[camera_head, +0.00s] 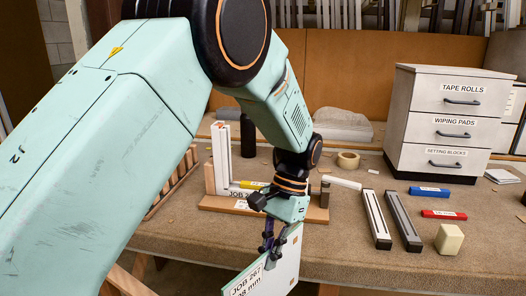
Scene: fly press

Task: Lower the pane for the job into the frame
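The pane (285,272) is a pale flat panel labelled "JOB 267" with a thickness in mm below. It hangs tilted in the picture at the bottom centre, and its lower part is cut off by the picture edge. My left gripper (269,247) is shut on the pane's upper edge. The frame (221,160) has a white upright and a low rail on a wooden base, with a "JOB 26…" label whose end is hidden. It stands on the bench behind the gripper, partly covered by my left arm. The pane is apart from it, nearer the camera. My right gripper is not in view.
A white cabinet (446,118) with three labelled drawers stands back right. Two channel bars (376,220), a blue block (429,191), a red block (444,215) and a cream block (449,239) lie on the bench (345,262).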

